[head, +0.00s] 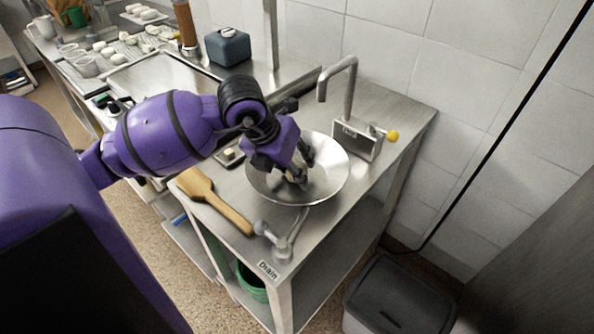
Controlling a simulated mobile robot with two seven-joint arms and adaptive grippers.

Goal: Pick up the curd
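My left gripper (304,168) reaches down into a wide, shallow steel bowl (334,178) set in the metal counter. Its dark fingers are over the left half of the bowl, seen from behind and the side. I cannot tell whether they are open or hold something. No curd can be made out clearly in the bowl; the gripper hides part of it. A small pale piece (229,153), which may be curd, lies on a dark flat plate left of the bowl, partly behind my arm. Several white lumps (130,39) lie on the far table. My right gripper is not in view.
A wooden paddle (216,201) lies left of the bowl. A drain valve (280,240) is at the front edge. A dark bin (398,297) stands on the floor.

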